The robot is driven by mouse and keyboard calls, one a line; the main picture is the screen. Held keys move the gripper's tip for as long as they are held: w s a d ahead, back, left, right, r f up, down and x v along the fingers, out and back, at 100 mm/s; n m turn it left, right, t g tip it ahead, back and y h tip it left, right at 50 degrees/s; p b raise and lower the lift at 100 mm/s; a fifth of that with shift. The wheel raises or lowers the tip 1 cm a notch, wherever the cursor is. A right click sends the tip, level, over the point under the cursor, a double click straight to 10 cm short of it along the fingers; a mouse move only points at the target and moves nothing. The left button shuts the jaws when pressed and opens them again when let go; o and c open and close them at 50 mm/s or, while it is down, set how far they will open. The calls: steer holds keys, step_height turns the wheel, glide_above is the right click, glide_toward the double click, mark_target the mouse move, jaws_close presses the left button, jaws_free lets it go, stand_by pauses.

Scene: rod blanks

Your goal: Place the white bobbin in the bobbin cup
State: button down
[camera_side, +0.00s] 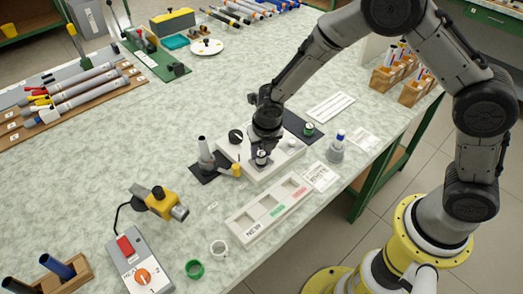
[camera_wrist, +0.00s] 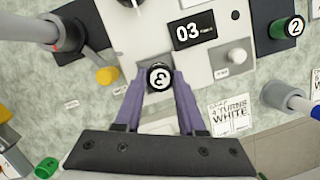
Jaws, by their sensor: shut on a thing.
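My gripper (camera_wrist: 159,82) has its two purple fingers closed on a bobbin (camera_wrist: 159,76). The bobbin's black end, with a white disc marked 3, faces the wrist camera; its side is mostly hidden. In the side view my gripper (camera_side: 262,150) holds it over the front part of the white control box (camera_side: 272,166). I cannot tell whether the bobbin touches the box. No thing is clearly marked as the bobbin cup.
A green bobbin marked 2 (camera_wrist: 291,27) stands on a dark mat. A grey holder (camera_side: 335,152) with a blue-and-white piece stands right. A compartment tray (camera_side: 240,225) lies in front.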

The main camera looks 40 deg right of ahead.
steer(key=shift+f, duration=0.15)
steer(key=c, duration=0.5)
jaws_free()
steer(key=s+d+r+m, duration=0.1)
steer(key=s+r+m, duration=0.2)
steer(key=r, duration=0.6)
steer(key=s+d+r+m, duration=0.2)
steer(key=s+r+m, duration=0.1)
steer(key=r, duration=0.6)
steer(key=s+d+r+m+t, duration=0.1)
steer(key=s+d+r+m, duration=0.2)
steer(key=s+m, duration=0.7)
steer(key=s+d+r+m+t+y, duration=0.1)
steer(key=s+d+r+m, duration=0.3)
steer(key=s+m, duration=0.7)
steer(key=d+m, duration=0.1)
steer(key=m, duration=0.3)
steer(key=shift+t, duration=0.4)
